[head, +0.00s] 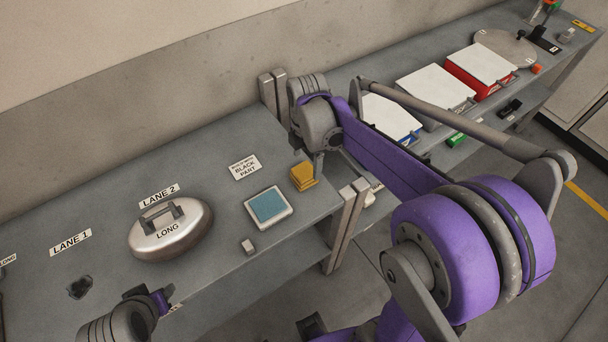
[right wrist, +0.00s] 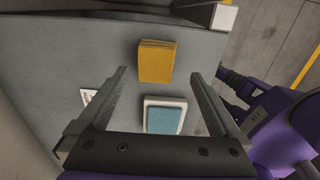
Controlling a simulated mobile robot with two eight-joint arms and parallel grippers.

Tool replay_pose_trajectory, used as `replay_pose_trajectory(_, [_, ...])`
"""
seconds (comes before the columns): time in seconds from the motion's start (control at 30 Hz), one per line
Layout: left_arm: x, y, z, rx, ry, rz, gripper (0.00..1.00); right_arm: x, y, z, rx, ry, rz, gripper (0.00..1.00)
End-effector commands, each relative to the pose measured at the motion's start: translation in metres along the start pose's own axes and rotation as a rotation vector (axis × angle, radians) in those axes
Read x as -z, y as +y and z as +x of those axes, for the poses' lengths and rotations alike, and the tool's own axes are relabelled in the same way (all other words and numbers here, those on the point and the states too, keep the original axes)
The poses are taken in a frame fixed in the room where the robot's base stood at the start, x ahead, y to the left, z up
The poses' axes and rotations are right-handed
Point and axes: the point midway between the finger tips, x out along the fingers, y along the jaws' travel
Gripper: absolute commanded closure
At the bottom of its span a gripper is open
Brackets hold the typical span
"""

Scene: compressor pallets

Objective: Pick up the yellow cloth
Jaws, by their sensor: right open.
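The yellow cloth (head: 303,176) is a small folded stack on the grey bench, near its right end in the head view. In the right wrist view the cloth (right wrist: 157,62) lies beyond the blue-topped pad, ahead of the gap between my fingers. My right gripper (right wrist: 159,74) is open and empty, with its fingers spread wider than the cloth. In the head view the right arm reaches over the bench and its wrist hides most of the gripper. Part of my left arm shows at the lower left, but I cannot make out its jaws.
A white tray with a blue top (head: 268,208) lies beside the cloth. Grey posts (head: 346,220) stand at the bench's right end. Bins, including a red one (head: 480,72), stand beyond.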

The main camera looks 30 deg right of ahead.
Motion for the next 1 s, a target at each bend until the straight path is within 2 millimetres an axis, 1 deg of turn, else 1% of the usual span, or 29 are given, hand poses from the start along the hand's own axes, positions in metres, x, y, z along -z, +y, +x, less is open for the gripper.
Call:
replay_pose_trajectory(0.03, [-0.001,0.0,0.001,0.0,-0.001,0.0,0.55,0.0,0.0,0.007,0.0,0.0,0.0,0.0])
replay_pose_trajectory(0.27, [-0.001,0.0,0.001,0.0,-0.001,0.0,0.55,0.002,0.002,0.025,-0.001,0.0,0.001,0.0])
replay_pose_trajectory(0.5, [-0.001,0.0,0.001,0.0,-0.001,0.0,0.55,0.005,0.005,0.059,-0.001,0.0,0.002,0.0])
replay_pose_trajectory(0.63, [-0.002,0.0,0.002,0.0,-0.001,0.0,0.55,0.005,0.005,0.067,-0.001,0.0,0.002,0.0])
replay_pose_trajectory(0.83, [-0.001,0.0,0.001,0.0,-0.001,0.0,0.55,0.005,0.005,0.066,-0.001,0.0,0.002,0.0])
replay_pose_trajectory(0.97, [-0.001,0.0,0.001,0.0,-0.001,0.0,0.55,0.005,0.005,0.066,-0.001,0.0,0.002,0.23])
replay_pose_trajectory(1.0, [-0.001,0.0,0.001,0.0,-0.001,0.0,0.55,0.005,0.005,0.066,-0.001,0.0,0.002,0.31])
